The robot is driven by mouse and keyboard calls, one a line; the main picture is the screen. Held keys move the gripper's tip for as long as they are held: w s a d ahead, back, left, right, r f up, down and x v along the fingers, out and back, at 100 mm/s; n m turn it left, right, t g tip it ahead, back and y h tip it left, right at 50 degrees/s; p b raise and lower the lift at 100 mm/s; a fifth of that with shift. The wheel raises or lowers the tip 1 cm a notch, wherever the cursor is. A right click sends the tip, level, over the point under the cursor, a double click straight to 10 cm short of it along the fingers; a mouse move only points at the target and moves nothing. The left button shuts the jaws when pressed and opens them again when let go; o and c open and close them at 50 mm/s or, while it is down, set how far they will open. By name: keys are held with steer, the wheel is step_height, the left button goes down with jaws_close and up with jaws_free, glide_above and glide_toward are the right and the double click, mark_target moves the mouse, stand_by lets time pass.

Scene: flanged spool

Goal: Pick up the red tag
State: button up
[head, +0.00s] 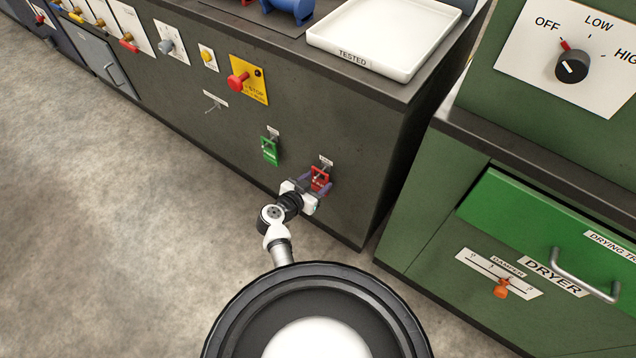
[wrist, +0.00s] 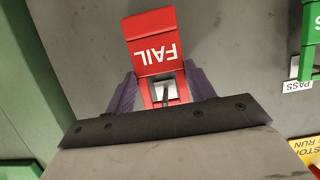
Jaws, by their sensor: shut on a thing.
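The red tag (head: 320,178) hangs on the dark front of the cabinet, low and near its right corner. In the wrist view the red tag (wrist: 152,42) shows the word FAIL upside down, with a square opening and a small hook or peg in its narrower part. My gripper (head: 313,187) is at the tag, its purple fingers on either side of that part; the wrist view also shows the fingers (wrist: 160,92). My gripper is shut on the tag. The fingertips' contact is partly hidden by the dark gripper edge in the wrist view.
A green tag (head: 270,151) hangs to the left; its PASS label (wrist: 297,86) shows in the wrist view. A red stop button (head: 238,82) sits on a yellow plate above. The green dryer (head: 440,215) stands close on the right. A white TESTED tray (head: 385,62) is on the cabinet top.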

steer(key=shift+r, duration=0.55)
steer(key=shift+s+a+r+p, duration=0.15)
steer(key=shift+r+p, duration=0.1)
steer(key=shift+p, duration=0.05)
steer(key=s+a, duration=1)
steer(key=s, duration=0.4)
steer(key=shift+s+a, duration=0.15)
